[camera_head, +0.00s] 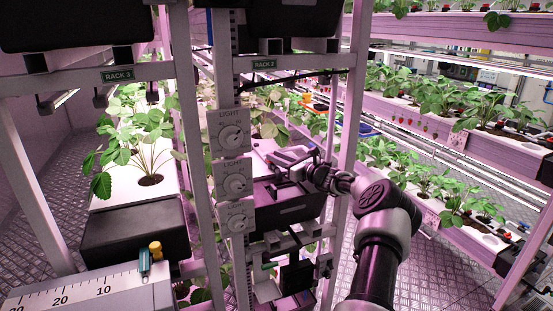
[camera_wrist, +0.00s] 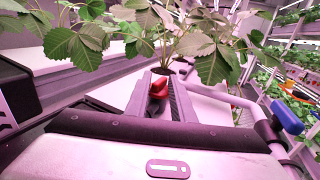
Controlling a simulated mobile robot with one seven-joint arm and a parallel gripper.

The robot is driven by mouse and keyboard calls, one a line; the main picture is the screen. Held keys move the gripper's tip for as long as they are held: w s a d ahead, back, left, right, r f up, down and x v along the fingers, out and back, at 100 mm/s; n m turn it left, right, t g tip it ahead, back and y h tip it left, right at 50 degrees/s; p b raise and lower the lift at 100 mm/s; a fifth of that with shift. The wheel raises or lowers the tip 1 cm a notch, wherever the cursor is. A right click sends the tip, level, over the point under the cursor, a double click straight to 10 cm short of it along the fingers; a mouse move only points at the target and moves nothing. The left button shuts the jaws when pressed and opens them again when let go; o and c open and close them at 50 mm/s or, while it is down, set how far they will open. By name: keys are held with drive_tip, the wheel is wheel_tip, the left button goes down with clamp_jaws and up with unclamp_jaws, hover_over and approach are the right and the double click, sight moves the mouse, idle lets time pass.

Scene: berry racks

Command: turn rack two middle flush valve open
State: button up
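My gripper (camera_head: 287,165) reaches leftward into the rack two bay, above a black box (camera_head: 290,205), in the head view. In the wrist view its fingers (camera_wrist: 161,88) stand close together, with a small red handle (camera_wrist: 158,86) showing at or between their tips. Whether they touch or grip it cannot be made out. A blue valve handle (camera_wrist: 287,117) sits on a pale pipe to the right in the wrist view, apart from the fingers. No label shows which handle is the middle flush valve. The red handle's base is hidden.
The RACK 2 sign (camera_head: 264,65) hangs on the crossbar. Light dials (camera_head: 233,138) line the post left of my gripper. Strawberry leaves (camera_wrist: 195,45) hang close beyond the fingers. A rack upright (camera_head: 349,130) stands beside my arm. The floor aisle (camera_head: 440,260) is clear at right.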

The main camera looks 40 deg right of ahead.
drive_tip(key=shift+o, duration=0.9)
drive_tip(key=shift+s+d+r, duration=0.1)
drive_tip(key=shift+d, duration=0.05)
drive_tip(key=s+d, duration=0.1)
drive_tip(key=s, duration=0.4)
drive_tip(key=s+d, duration=0.1)
drive_tip(key=s, duration=1.1)
drive_tip(key=shift+d, duration=0.4)
